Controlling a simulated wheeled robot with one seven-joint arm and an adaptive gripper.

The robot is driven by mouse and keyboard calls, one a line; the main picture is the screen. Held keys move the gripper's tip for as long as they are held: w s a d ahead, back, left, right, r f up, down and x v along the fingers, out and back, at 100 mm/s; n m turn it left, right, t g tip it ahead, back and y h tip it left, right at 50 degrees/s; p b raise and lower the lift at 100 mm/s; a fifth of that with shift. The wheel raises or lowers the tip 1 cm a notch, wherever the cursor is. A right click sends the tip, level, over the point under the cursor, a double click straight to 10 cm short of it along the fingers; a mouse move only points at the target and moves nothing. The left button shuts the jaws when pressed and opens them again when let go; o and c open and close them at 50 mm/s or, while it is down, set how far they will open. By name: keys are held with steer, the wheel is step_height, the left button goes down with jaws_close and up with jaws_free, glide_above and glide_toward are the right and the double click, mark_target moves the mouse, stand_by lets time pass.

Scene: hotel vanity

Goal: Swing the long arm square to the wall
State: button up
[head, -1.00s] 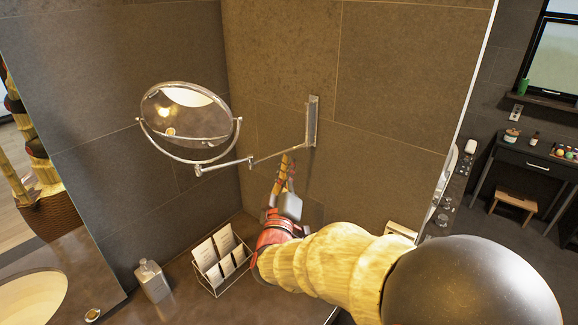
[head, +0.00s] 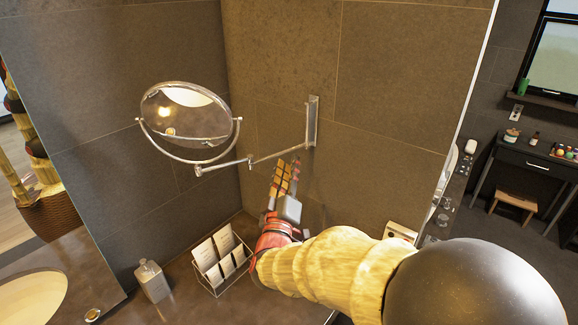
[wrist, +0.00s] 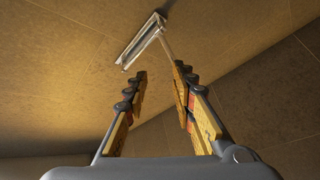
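A round mirror (head: 187,115) in a metal yoke hangs from a folding mount. The long arm (head: 280,154) runs from the wall bracket (head: 312,122) out to the left, to a joint (head: 249,162) with the shorter arm. My gripper (head: 285,163) is just below the long arm, its fingers pointing up. In the wrist view my gripper (wrist: 158,76) is open with nothing between its fingers. The bracket (wrist: 141,40) is ahead there, and the long arm (wrist: 166,46) runs down to the right fingertip, which hides the rest. I cannot tell whether they touch.
A soap bottle (head: 152,281) and a wire rack of cards (head: 220,258) stand on the counter (head: 180,295) below. A side wall (head: 110,110) lies behind the mirror. A black desk (head: 530,162) and a wooden stool (head: 515,200) are far right.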

steer(key=v, duration=1.1)
steer(key=shift+s, duration=0.1)
steer(key=shift+c, duration=1.3)
